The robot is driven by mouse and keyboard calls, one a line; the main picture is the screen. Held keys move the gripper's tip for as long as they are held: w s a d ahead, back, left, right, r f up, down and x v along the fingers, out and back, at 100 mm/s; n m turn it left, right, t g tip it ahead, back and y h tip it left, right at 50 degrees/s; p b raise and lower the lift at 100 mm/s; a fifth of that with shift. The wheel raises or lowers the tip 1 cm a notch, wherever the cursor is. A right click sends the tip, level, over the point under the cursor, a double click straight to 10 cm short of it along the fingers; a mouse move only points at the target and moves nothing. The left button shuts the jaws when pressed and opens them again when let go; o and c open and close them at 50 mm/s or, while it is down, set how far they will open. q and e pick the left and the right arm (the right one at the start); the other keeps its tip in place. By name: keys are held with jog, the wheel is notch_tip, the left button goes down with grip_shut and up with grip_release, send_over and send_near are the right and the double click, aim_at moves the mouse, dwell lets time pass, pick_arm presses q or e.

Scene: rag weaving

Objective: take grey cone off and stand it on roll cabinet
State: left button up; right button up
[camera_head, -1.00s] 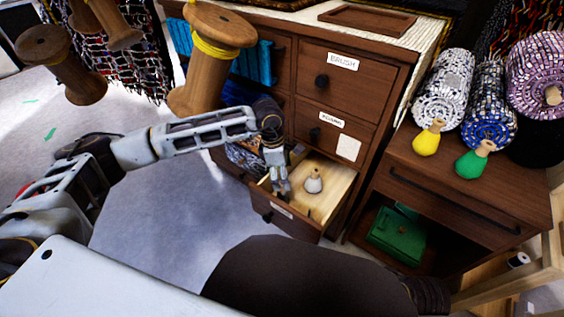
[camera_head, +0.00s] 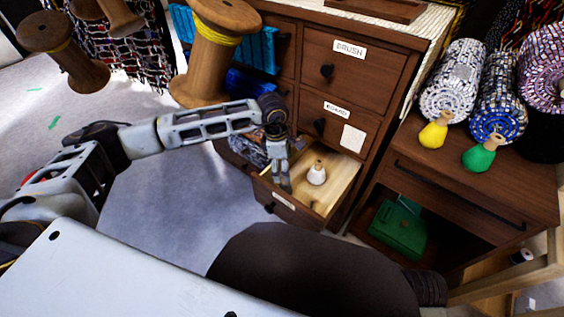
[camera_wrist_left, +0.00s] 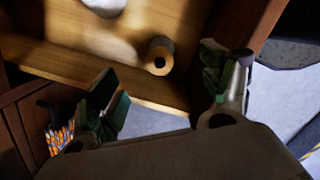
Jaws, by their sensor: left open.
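The grey cone (camera_head: 316,174), pale with a wooden tip, stands upright in the open lower drawer (camera_head: 343,180) of the dark wooden drawer cabinet. My left gripper (camera_head: 285,186) points down over the drawer's left part, beside the cone and apart from it. In the left wrist view the gripper (camera_wrist_left: 165,95) has its fingers spread with nothing between them. A pale rounded body, probably the cone, is cut off at that view's top edge. The roll cabinet (camera_head: 455,185) stands at the right. My right gripper is not in view.
A yellow cone (camera_head: 433,133) and a green cone (camera_head: 481,155) stand on the roll cabinet's front edge, before several rolls (camera_head: 452,82). A green box (camera_head: 399,228) sits in its open shelf. Large wooden spools (camera_head: 207,60) hang at upper left.

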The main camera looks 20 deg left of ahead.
aim_at(286, 184)
pick_arm(q)
jog(key=f+b, duration=0.1)
jog(key=f, duration=0.5)
jog(key=d+f+b, duration=0.1)
jog(key=f, duration=0.3)
jog(key=shift+w+d+b, duration=0.1)
jog(key=shift+w+b, duration=0.05)
jog(key=shift+b, duration=0.2)
jog(key=shift+f, duration=0.5)
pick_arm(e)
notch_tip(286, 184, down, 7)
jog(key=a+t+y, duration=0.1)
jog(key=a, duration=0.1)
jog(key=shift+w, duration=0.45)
pick_arm(q)
jog(key=shift+c, duration=0.5)
jog(key=c, duration=1)
jog(key=o, duration=0.4)
jog(key=shift+r, duration=0.1)
jog(key=c, duration=0.4)
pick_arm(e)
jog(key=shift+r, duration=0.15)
